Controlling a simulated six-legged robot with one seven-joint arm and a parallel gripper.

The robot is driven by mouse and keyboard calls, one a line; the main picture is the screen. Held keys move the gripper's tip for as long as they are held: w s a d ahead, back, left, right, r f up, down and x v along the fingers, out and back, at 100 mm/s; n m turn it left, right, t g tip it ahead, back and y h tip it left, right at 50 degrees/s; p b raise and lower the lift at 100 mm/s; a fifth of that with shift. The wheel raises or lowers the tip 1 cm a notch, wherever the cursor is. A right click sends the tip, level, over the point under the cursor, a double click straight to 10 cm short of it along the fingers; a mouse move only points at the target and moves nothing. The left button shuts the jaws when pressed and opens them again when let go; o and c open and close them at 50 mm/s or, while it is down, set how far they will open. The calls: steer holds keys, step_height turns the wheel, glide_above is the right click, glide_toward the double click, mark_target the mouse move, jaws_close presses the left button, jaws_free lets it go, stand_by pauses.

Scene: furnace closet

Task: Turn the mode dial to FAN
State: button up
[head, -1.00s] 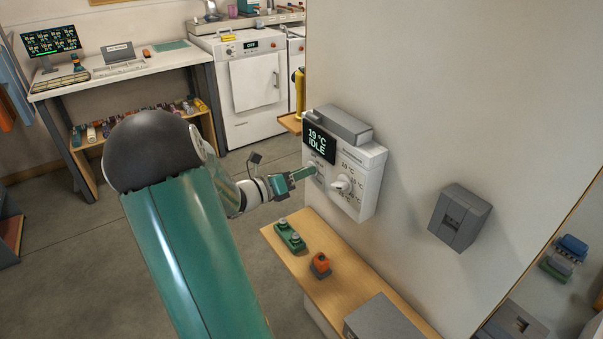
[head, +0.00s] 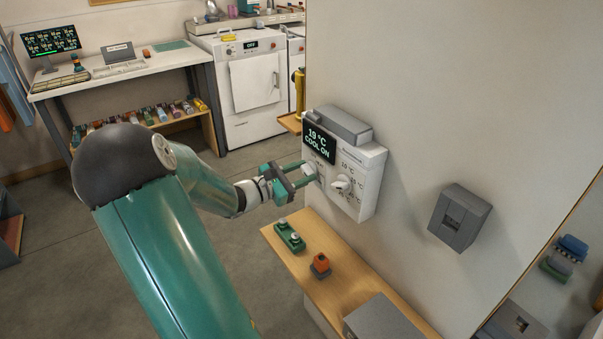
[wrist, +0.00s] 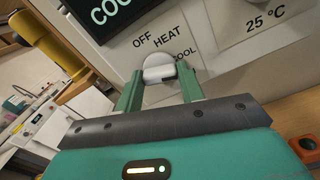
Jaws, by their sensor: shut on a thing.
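The white thermostat (head: 369,199) is on the wall, and its dark screen (head: 319,144) reads 19 °C COOL ON. My gripper (head: 305,170) is shut on the mode dial (head: 311,174), a white knob on the left of the panel. In the wrist view the green fingers stand either side of the mode dial (wrist: 159,69). The labels OFF, HEAT and COOL show around it, COOL partly covered by a finger. I cannot see a FAN label; the area below the dial is hidden by the gripper.
A second white dial (head: 341,184) with temperature labels is close right of my gripper. A grey box (head: 350,125) tops the thermostat. Below, a wooden shelf (head: 290,259) holds a green block and an orange block. A grey wall box (head: 460,217) is further right.

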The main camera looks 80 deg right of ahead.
steer(key=m, duration=0.5)
steer(key=shift+m, duration=0.3)
stand_by(0.4)
steer(key=o, duration=1)
steer(key=v, duration=1.4)
